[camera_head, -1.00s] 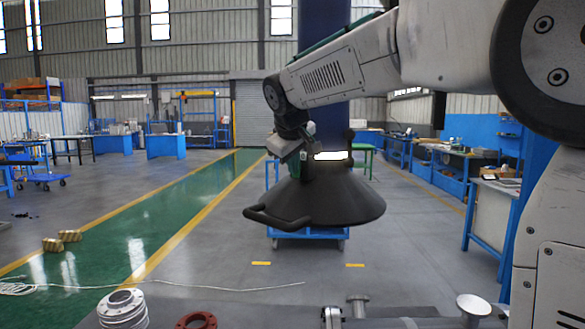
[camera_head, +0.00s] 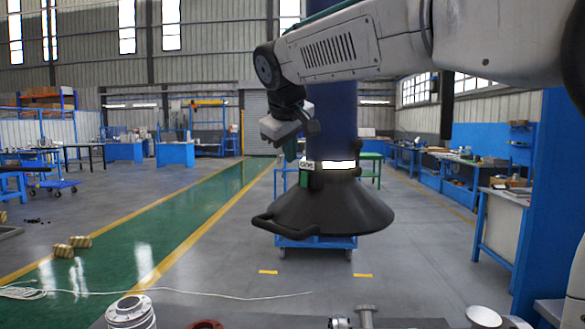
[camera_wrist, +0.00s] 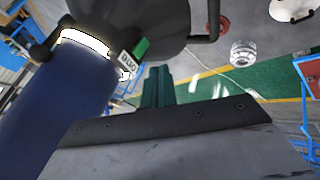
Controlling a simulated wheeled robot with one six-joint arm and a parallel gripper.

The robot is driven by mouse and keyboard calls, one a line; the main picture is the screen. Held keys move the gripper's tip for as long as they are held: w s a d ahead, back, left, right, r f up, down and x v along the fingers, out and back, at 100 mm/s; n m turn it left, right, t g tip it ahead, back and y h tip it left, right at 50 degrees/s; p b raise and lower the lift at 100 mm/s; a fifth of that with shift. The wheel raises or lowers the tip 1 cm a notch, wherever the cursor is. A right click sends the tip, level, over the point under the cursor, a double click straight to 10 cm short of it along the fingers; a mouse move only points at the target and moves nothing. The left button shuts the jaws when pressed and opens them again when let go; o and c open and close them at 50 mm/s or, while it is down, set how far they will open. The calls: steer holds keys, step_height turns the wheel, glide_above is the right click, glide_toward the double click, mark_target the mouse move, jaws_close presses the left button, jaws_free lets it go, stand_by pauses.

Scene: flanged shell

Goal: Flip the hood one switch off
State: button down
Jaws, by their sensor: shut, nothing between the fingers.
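The hood (camera_head: 330,210) is a dark cone with a bent handle at its lower left, on a thick blue column. A glowing white band (camera_head: 339,165) circles its neck. A small label (camera_head: 308,165) sits on the left of the neck, with a green switch part (camera_head: 304,179) just under it. In the wrist view the label (camera_wrist: 127,62) reads "ONE", beside the green part (camera_wrist: 140,47). My gripper (camera_head: 290,152) is shut and empty, up and left of the label. Its dark green fingers (camera_wrist: 158,86) show just beside the label in the wrist view; contact cannot be told.
The hood's handle (camera_head: 278,228) juts out to the left below my gripper. A bench edge with a metal flanged part (camera_head: 130,312) and a red ring (camera_head: 204,324) lies in front. Blue workbenches (camera_head: 440,180) line the right. The floor to the left is mostly open.

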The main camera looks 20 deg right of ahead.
steer(key=v, duration=0.4)
steer(key=shift+s+d+r, duration=0.1)
steer(key=shift+r, duration=0.1)
steer(key=shift+f+y, duration=0.3)
steer(key=shift+f, duration=0.4)
